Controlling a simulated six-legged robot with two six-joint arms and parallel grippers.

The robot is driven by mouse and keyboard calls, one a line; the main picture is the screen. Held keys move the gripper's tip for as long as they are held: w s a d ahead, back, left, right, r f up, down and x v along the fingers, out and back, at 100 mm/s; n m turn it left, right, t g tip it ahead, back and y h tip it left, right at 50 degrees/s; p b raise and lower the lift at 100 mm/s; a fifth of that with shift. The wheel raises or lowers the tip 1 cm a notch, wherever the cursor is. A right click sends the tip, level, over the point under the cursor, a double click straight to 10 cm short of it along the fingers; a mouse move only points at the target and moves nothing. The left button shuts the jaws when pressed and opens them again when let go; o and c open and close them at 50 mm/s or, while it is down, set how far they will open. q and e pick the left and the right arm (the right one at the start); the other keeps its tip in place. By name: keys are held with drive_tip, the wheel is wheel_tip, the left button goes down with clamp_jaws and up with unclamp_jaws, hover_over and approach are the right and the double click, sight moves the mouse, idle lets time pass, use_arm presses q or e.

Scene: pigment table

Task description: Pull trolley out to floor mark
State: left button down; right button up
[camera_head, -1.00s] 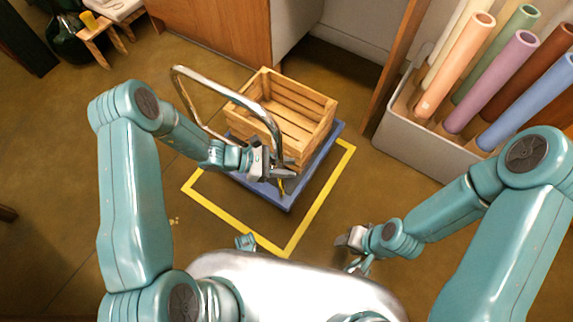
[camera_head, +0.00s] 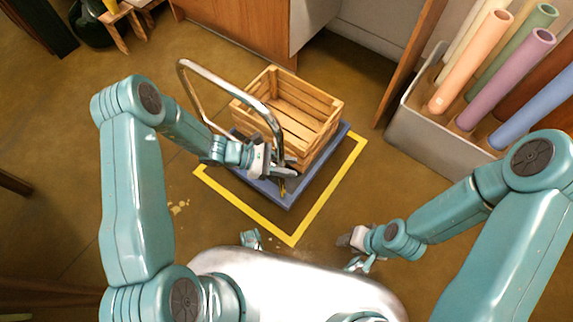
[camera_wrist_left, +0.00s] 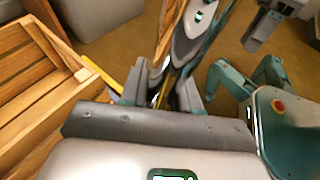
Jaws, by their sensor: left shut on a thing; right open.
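The trolley is a blue flat platform (camera_head: 291,201) with a bent metal push handle (camera_head: 222,84) and a wooden slatted crate (camera_head: 318,99) standing on it. The yellow floor mark (camera_head: 256,222) is a taped outline on the brown floor. The platform lies within the visible part of this outline, near its far side; its far edges are partly hidden by the crate. My left gripper (camera_head: 279,164) is shut on the trolley handle, at its near upright; the wrist view shows the fingers (camera_wrist_left: 165,95) closed on it. My right gripper (camera_head: 349,239) is open and empty, right of the mark's near corner.
A pale bin (camera_head: 420,128) of coloured rolls stands at the right, beside a wooden board (camera_head: 410,60). A wooden cabinet (camera_head: 235,28) is behind the trolley. A small wooden stool (camera_head: 122,30) is at the upper left.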

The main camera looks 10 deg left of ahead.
use_arm(q)
drive_tip(key=shift+d, duration=0.1)
drive_tip(key=c, duration=0.7)
unclamp_jaws()
drive_tip(key=shift+c, duration=0.2)
drive_tip(key=shift+r, duration=0.1)
drive_tip(key=p+v, duration=0.3)
drive_tip(key=v, duration=1.3)
